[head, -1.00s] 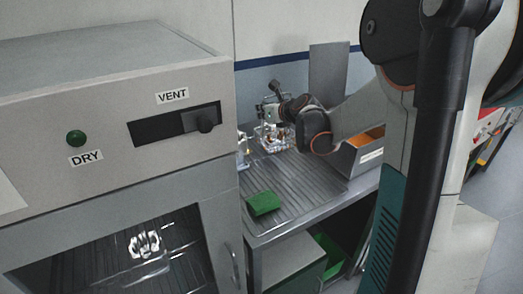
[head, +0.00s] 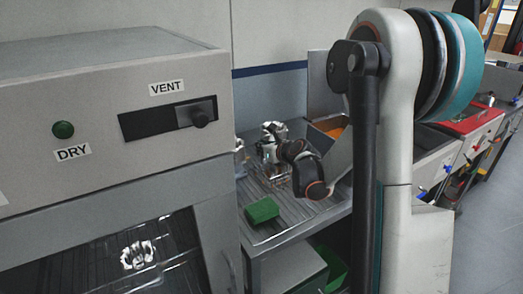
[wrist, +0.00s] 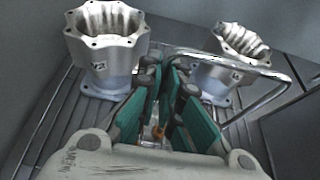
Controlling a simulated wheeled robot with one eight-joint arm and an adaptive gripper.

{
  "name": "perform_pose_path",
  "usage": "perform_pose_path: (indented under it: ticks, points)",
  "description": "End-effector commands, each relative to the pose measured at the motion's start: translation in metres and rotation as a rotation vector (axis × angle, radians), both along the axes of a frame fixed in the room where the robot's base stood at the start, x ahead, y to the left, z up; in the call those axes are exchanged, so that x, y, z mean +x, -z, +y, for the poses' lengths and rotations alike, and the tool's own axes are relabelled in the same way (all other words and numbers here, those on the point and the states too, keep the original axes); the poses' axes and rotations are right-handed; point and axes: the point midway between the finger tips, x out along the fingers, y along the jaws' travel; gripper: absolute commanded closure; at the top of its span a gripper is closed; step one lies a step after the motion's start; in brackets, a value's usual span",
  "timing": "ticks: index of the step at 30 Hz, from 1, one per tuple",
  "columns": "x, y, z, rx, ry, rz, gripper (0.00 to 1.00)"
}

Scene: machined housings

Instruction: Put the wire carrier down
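The wire carrier (wrist: 283,88) shows in the wrist view as a bent metal wire loop running right from behind my fingers. In the head view its wires (head: 278,178) show low beside my gripper, at the ridged metal worktop. My gripper (wrist: 164,80) has green-padded fingers reaching down between two metal housings, close to the wire. A narrow gap shows between the pads, but the fingers hide whether any wire is between them. The left housing (wrist: 107,45) is upright with an open top. The right housing (wrist: 238,65) has a jagged-looking rim and stands by the wire loop.
The worktop (head: 300,222) has a green block (head: 261,210) at its front left. A grey bin with orange contents (head: 328,127) stands behind my arm. The grey cabinet (head: 105,110) marked DRY and VENT borders the left, with another housing (head: 138,255) inside its window.

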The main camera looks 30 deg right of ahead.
Motion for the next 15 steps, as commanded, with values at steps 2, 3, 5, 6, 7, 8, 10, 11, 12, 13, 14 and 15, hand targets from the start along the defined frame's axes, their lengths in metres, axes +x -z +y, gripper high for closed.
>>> perform_pose_path:
  ticks: [2, 3, 5, 6, 7, 8, 10, 11, 12, 13, 14, 15]
  points:
    - [0.0, -0.001, 0.0, 0.0, 0.0, 0.0, 1.0]
    - [0.0, -0.0009, 0.0, 0.0, 0.0, 0.0, 1.0]
    - [0.0, 0.0005, 0.0, 0.0, 0.0, 0.0, 1.0]
    - [0.0, 0.0021, 0.0, 0.0, 0.0, 0.0, 1.0]
    - [0.0, 0.003, 0.0, 0.0, 0.0, 0.0, 1.0]
    - [0.0, 0.0034, 0.0, 0.0, 0.0, 0.0, 0.93]
    - [0.0, 0.0024, 0.0, 0.0, 0.0, 0.0, 0.77]
    - [-0.0001, 0.0023, 0.0, 0.0, 0.0, 0.0, 0.75]
    - [-0.0001, 0.0022, 0.0001, 0.0, 0.0, 0.0, 0.75]
    - [-0.0001, 0.0022, 0.0001, 0.0, 0.0, 0.0, 0.75]
    - [0.0, 0.0022, 0.0001, 0.0, 0.0, 0.0, 0.75]
    - [0.0, 0.0022, 0.0, 0.0, 0.0, 0.0, 0.75]
